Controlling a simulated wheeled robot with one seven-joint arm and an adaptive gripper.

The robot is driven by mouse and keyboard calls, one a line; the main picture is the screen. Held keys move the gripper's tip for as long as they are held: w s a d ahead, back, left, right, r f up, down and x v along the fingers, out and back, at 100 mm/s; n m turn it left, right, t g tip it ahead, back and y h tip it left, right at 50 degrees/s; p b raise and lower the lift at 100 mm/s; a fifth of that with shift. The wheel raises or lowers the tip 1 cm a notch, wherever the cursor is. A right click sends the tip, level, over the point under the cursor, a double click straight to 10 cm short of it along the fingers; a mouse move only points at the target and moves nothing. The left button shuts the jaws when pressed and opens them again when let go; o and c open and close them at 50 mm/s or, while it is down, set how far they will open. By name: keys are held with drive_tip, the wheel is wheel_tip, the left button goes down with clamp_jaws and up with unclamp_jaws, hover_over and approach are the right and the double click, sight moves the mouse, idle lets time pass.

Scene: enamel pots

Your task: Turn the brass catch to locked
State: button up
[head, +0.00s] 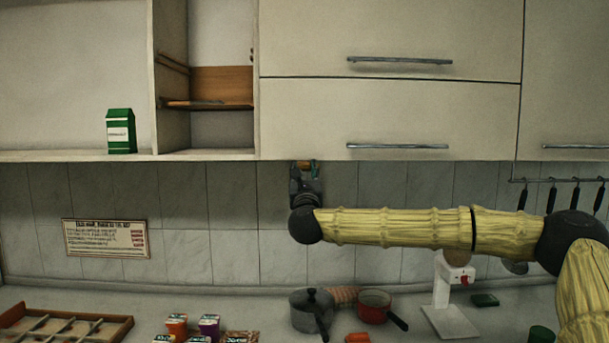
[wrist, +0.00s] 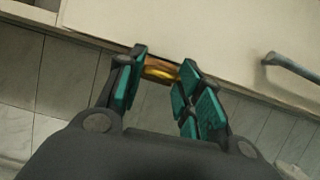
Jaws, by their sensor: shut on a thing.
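The brass catch (wrist: 160,72) shows in the wrist view as a small yellow and brown piece at the lower edge of the pale cabinet front. My gripper (wrist: 160,78) has its teal-padded fingers on either side of it, shut on it. In the head view my gripper (head: 304,167) reaches up to the underside of the wall cabinet (head: 390,118), just right of the open shelf. There the catch is mostly hidden by the fingers. I cannot tell which way the catch is turned.
A bar handle (wrist: 290,68) sits right of my gripper. A green carton (head: 120,131) stands on the shelf at left. On the counter are a grey pot (head: 308,308), a red pan (head: 374,304) and several small boxes. A sign (head: 105,238) is on the tiles.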

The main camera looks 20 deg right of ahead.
drive_tip(key=n+y+b, duration=0.1)
drive_tip(key=n+b, duration=0.1)
drive_tip(key=n+y+b, duration=0.1)
drive_tip(key=n+b, duration=0.1)
drive_tip(key=shift+d+f+n+y, duration=0.1)
drive_tip(key=shift+d+n+y, duration=0.1)
drive_tip(key=shift+n+y, duration=0.2)
drive_tip(key=n+y, duration=0.1)
drive_tip(key=n, duration=0.1)
drive_tip(key=n+b, duration=0.1)
drive_tip(key=n, duration=0.1)
drive_tip(key=n+y, duration=0.1)
drive_tip(key=n, duration=0.1)
drive_tip(key=shift+s+d+r+y, duration=0.1)
drive_tip(key=shift+r+y, duration=0.2)
drive_tip(key=n, duration=0.2)
drive_tip(key=n+g+y, duration=0.1)
drive_tip(key=shift+r+n, duration=0.2)
drive_tip(key=shift+n, duration=0.2)
drive_tip(key=n+p, duration=0.1)
drive_tip(key=n, duration=0.1)
drive_tip(key=n+g+y+p, duration=0.1)
drive_tip(key=shift+d+r+n+g, duration=0.1)
drive_tip(key=shift+r+n+g, duration=0.05)
drive_tip(key=shift+n+g, duration=0.2)
drive_tip(key=shift+n+g+p, duration=0.25)
drive_tip(key=shift+n+p, duration=0.55)
drive_tip(key=shift+n, duration=0.25)
drive_tip(key=shift+n+p, duration=0.4)
drive_tip(key=shift+n, duration=0.1)
